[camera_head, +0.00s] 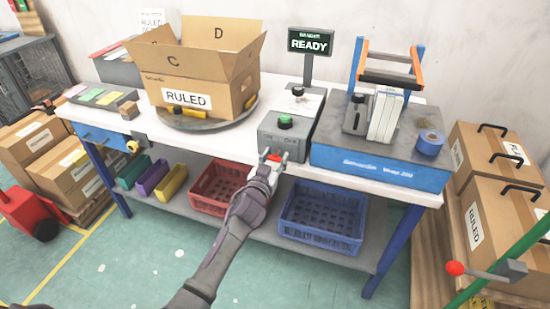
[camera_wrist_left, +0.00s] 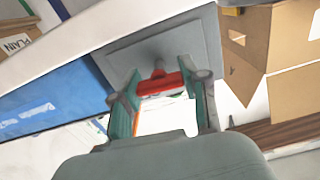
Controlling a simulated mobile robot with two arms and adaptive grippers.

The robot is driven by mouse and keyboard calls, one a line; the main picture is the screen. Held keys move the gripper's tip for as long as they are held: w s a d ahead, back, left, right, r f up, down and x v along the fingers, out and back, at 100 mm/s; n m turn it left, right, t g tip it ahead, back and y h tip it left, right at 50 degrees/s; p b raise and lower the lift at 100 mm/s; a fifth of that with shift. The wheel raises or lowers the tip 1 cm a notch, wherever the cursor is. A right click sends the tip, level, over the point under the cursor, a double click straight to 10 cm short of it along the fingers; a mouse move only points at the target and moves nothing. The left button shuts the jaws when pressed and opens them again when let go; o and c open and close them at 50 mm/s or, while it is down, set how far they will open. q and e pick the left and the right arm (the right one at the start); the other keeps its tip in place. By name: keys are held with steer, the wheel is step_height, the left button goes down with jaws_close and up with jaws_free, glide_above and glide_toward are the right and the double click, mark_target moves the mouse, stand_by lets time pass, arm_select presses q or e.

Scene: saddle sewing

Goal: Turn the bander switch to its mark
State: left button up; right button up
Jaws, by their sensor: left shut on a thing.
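The bander switch is a small red handle (camera_head: 273,158) low on the front of a grey control box (camera_head: 283,146). My left gripper (camera_head: 275,158) comes up to it from the front of the bench. In the left wrist view the red handle (camera_wrist_left: 161,84) lies between the two green-grey fingers of my left gripper (camera_wrist_left: 163,90), which is shut on it. The handle is on a short stem from the grey box face (camera_wrist_left: 190,42). I cannot make out the mark. My right gripper is not in view.
A green button (camera_head: 285,122) tops the control box, and a display (camera_head: 311,41) behind reads READY. The blue bander (camera_head: 375,172) stands to the right, an open RULED carton (camera_head: 200,85) on a turntable to the left. Red (camera_head: 207,203) and blue (camera_head: 320,236) crates sit below.

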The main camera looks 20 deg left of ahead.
arm_select(q)
steer(key=m, duration=0.8)
steer(key=shift+m, duration=0.4)
steer(key=m, duration=0.5)
steer(key=shift+d+f+b, duration=0.1)
steer(key=shift+b, duration=0.25)
steer(key=shift+m, duration=1.4)
steer(key=o, duration=1.2)
steer(key=shift+c, duration=0.2)
